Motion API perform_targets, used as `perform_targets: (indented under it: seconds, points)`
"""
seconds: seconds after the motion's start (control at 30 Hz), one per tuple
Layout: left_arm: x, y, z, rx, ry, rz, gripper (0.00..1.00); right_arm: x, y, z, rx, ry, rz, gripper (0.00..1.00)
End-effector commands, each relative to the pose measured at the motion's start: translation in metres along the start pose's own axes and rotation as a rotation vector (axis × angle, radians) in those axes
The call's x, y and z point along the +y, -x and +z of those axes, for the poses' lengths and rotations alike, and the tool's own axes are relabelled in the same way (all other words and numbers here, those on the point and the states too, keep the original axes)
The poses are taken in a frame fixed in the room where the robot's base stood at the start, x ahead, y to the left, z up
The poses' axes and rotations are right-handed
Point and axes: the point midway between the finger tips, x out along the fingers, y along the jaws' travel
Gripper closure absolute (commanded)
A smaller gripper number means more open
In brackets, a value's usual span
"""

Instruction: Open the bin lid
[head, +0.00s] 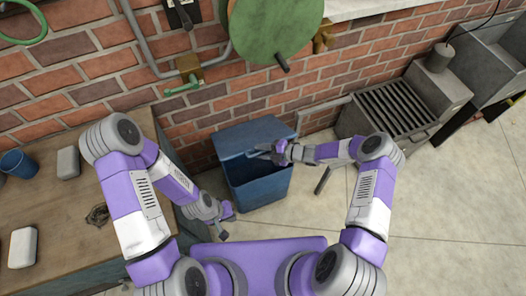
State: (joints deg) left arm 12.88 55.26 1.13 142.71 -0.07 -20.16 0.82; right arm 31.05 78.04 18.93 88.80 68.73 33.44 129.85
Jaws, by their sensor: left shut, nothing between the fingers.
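The blue bin (262,190) stands on the floor against the brick wall, in the middle of the head view. Its blue lid (242,134) slopes at the top, and a dark gap shows between the lid's front edge and the bin body. My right gripper (258,151) is at the front edge of the lid, over the gap. Its fingers are small and partly hidden, so I cannot tell whether they hold the lid. My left gripper (222,234) is low, left of and in front of the bin, shut and empty.
A wooden table (60,200) with a blue cup (18,164) and grey blocks is at the left. A green disc (272,28) hangs on the wall above the bin. A grey slatted metal unit (395,108) stands at the right.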

Motion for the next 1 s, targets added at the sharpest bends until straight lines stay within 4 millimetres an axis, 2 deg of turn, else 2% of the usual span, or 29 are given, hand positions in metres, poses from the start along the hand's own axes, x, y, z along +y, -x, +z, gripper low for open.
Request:
perform_targets:
  seconds: [0.37,0.7,0.83,1.0]
  points:
    - [0.0,0.001,0.0,0.0,0.0,0.0,1.0,0.0,0.005,0.0,0.0,0.0,-0.001,0.58]
    - [0.004,0.009,0.0,0.0,0.0,0.0,1.0,0.001,0.058,0.001,-0.003,0.0,0.0,0.58]
    - [0.004,0.011,0.0,0.0,0.0,0.0,1.0,0.001,0.071,0.0,-0.001,0.001,-0.001,0.58]
    - [0.004,0.011,0.0,0.0,0.0,0.0,1.0,0.0,0.076,0.0,0.001,-0.001,0.0,0.58]
